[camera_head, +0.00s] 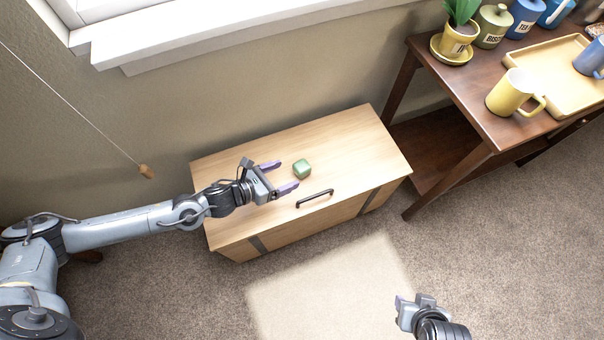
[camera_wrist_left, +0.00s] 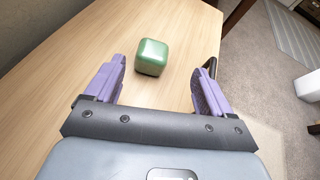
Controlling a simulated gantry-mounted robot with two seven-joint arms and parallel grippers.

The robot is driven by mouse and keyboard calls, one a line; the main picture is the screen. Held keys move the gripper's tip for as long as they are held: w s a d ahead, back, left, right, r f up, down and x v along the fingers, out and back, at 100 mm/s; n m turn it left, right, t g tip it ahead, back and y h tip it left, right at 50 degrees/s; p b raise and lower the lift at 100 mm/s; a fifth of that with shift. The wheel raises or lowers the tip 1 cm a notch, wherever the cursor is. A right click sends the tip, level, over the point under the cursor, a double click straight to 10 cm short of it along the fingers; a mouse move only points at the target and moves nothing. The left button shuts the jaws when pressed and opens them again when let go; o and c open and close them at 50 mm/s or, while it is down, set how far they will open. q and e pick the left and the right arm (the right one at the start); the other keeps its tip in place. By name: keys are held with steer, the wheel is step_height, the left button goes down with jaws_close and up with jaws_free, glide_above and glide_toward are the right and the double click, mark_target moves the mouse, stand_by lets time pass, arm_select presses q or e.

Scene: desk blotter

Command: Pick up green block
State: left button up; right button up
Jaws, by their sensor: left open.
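The green block (camera_head: 302,169) is a small rounded cube on the top of a light wooden cabinet. My left gripper (camera_head: 283,176) is open, with its purple fingers pointing towards the block. In the head view the block is just beyond the fingertips, apart from both. In the left wrist view the block (camera_wrist_left: 152,57) sits ahead of the open fingers (camera_wrist_left: 160,80), somewhat nearer the left finger's line. My right gripper (camera_head: 411,303) shows at the bottom of the head view, over the carpet and far from the block; its fingers are mostly hidden.
The wooden cabinet (camera_head: 345,135) has a black handle (camera_head: 315,198) near its front edge. A dark table (camera_head: 450,80) stands at the right with a yellow mug (camera_head: 512,93), a tray (camera_head: 560,75) and a potted plant (camera_head: 457,38). A cord pull (camera_head: 146,171) hangs at the left wall.

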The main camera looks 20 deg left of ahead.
mark_target(295, 170)
arm_select(q)
steer(key=shift+w+a+f+m, duration=0.15)
steer(key=shift+a+f+m, duration=0.3)
steer(key=shift+m, duration=0.05)
steer(key=shift+w+f+b, duration=0.25)
steer(key=shift+b, duration=0.2)
steer(key=shift+m+h, duration=0.3)
steer(key=b+x, duration=0.2)
steer(key=x, duration=0.2)
steer(key=shift+w+d, duration=0.3)
steer(key=shift+w+d+f+b, duration=0.2)
steer(key=shift+w+f+b, duration=0.2)
steer(key=shift+b, duration=0.1)
steer(key=b+x, duration=0.2)
steer(key=x, duration=0.1)
steer(key=shift+d, duration=0.1)
steer(key=shift+w+d+f, duration=0.15)
steer(key=shift+w+d, duration=0.2)
steer(key=shift+w, duration=0.1)
steer(key=shift+a, duration=0.1)
